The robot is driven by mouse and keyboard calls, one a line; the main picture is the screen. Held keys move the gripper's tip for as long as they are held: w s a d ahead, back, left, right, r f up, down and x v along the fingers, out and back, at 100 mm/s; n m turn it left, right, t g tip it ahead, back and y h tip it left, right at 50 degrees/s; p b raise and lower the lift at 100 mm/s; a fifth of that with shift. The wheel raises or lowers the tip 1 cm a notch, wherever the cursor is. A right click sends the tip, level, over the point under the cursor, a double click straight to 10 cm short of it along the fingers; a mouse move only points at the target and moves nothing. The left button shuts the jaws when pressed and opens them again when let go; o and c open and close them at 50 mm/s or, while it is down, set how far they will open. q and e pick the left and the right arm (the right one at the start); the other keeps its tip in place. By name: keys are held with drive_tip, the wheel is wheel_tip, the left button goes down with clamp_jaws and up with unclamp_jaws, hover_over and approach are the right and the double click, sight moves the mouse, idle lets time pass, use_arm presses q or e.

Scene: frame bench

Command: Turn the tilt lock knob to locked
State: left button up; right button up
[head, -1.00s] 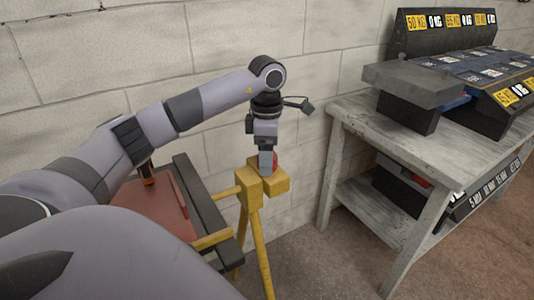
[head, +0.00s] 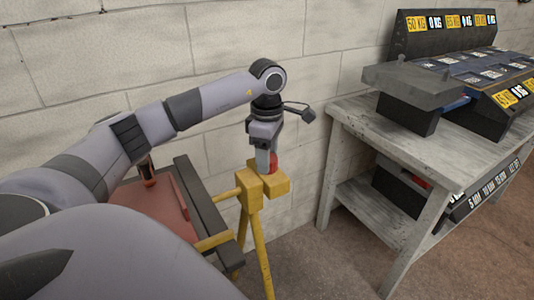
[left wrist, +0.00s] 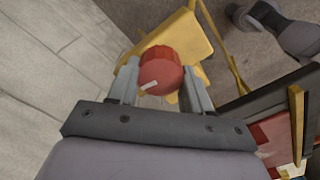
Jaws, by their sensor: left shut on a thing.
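The tilt lock knob (left wrist: 160,70) is red and round with a white mark on its face, seen in the left wrist view. It sits on top of a yellow frame post (head: 274,186). In the head view the knob (head: 273,161) shows only as a red edge beside the fingers. My left gripper (left wrist: 155,90) points down at it, one finger on each side, and is shut on it. In the wrist view the white mark points down and to the left. My left gripper (head: 266,160) partly hides the knob in the head view. My right gripper is not in view.
A grey worktable (head: 355,118) stands at the right, with dark weight blocks and yellow labels on it. A block wall (head: 200,50) runs close behind the frame. A reddish padded bench (head: 160,205) with dark rails lies left of the yellow post.

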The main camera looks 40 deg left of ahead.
use_arm(q)
drive_tip(key=m, duration=0.3)
drive_tip(key=shift+r+m+p, duration=0.1)
drive_tip(key=shift+m+p, duration=0.2)
drive_tip(key=shift+m, duration=0.1)
drive_tip(key=m, duration=0.3)
drive_tip(key=shift+m, duration=0.3)
drive_tip(key=m, duration=0.4)
drive_tip(key=shift+p, duration=0.3)
drive_tip(key=shift+m, duration=1.9)
drive_tip(key=o, duration=1)
drive_tip(key=shift+o, duration=0.2)
wheel_tip(320, 180, up, 7)
